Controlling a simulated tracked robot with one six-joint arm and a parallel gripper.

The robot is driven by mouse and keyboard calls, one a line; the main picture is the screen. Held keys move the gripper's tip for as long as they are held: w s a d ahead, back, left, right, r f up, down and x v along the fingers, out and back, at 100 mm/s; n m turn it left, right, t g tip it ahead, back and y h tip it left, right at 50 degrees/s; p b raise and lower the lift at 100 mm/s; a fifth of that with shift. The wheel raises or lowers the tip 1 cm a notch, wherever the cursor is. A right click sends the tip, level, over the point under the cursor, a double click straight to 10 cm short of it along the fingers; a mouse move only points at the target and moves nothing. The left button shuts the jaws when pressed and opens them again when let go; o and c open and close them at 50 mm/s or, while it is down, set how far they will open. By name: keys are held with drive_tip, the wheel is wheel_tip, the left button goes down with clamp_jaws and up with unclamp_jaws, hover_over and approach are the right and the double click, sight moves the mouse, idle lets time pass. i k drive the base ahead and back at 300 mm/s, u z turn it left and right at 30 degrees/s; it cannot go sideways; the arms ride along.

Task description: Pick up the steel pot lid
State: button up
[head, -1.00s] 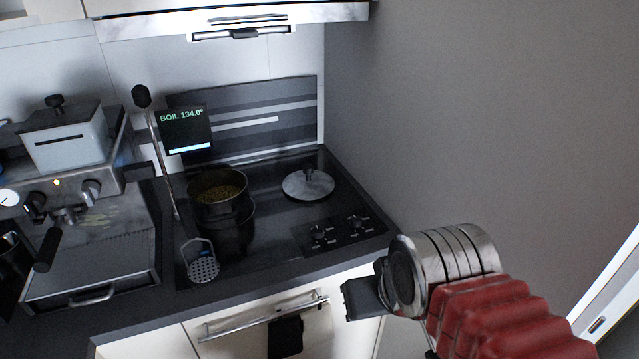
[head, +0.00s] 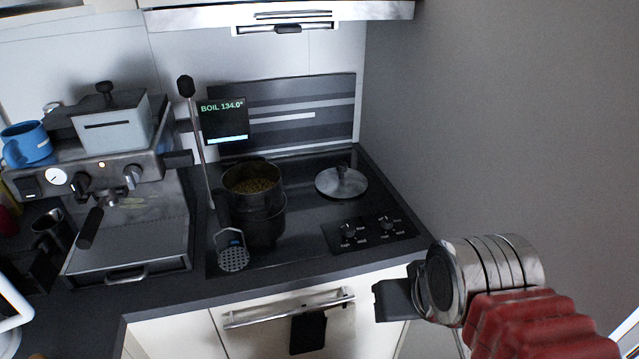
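The steel pot lid (head: 341,183) is a round, shiny disc with a dark knob on top. It lies flat on the black stovetop (head: 300,190), to the right of the pot. The dark pot (head: 254,208) holds yellowish-brown contents. My gripper (head: 392,299) is at the lower right, in front of the counter edge and nearer to me than the lid, well apart from it. Its fingers show only as a dark block from the side, so I cannot tell whether it is open or shut.
A coffee machine (head: 121,190) fills the left of the counter. Stove knobs (head: 367,231) lie in front of the lid. A grey wall (head: 500,120) bounds the right side. The range hood (head: 280,14) hangs above.

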sight(341, 182)
drive_tip(key=k, duration=1.3)
drive_tip(key=u, duration=0.15)
drive_tip(key=i, duration=1.3)
drive_tip(key=u, duration=0.95)
drive_tip(key=i, duration=0.4)
drive_tip(key=u, duration=0.3)
